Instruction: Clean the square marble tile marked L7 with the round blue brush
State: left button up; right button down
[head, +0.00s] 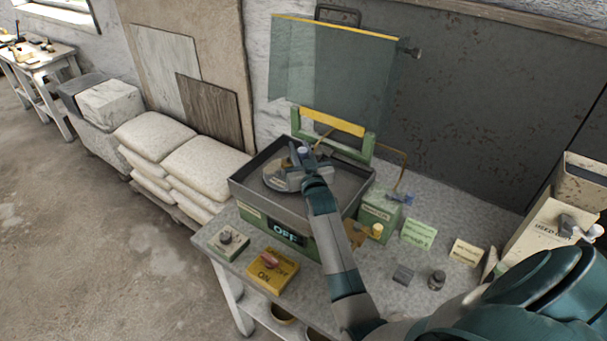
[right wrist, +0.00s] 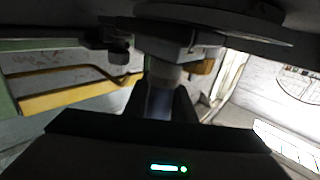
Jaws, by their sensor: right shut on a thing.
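My right gripper (head: 300,162) is over the dark tray of the green machine (head: 245,186), beside a round grey disc (head: 274,180). In the right wrist view its dark fingers (right wrist: 163,108) are shut on a pale blue-grey cylinder (right wrist: 163,78), below grey fittings and a disc edge. I cannot tell whether this cylinder belongs to the round blue brush. A small blue piece (head: 408,198) shows by the green box. No L7 mark is readable, and I cannot tell which thing is the marble tile. My left gripper is not in view.
A glass screen (head: 335,70) stands behind the machine, which shows OFF. A dark block (head: 403,274) and a small jar (head: 437,280) stand right of my arm. Sacks (head: 205,165) are stacked at the left.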

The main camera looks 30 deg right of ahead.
jog(key=shift+s+a, duration=0.2)
jog(key=shift+a, duration=0.35)
jog(key=shift+d, duration=0.15)
jog(key=shift+w+d, duration=0.25)
jog(key=shift+d, duration=0.2)
jog(key=shift+d, duration=0.1)
jog(key=shift+w+d, duration=0.2)
jog(key=shift+d, duration=0.25)
jog(key=shift+s+a, duration=0.1)
jog(key=shift+a, duration=0.05)
jog(key=shift+s+a+p, duration=0.15)
jog(key=shift+a+p, duration=0.15)
jog(key=shift+a, duration=0.15)
jog(key=shift+a, duration=0.1)
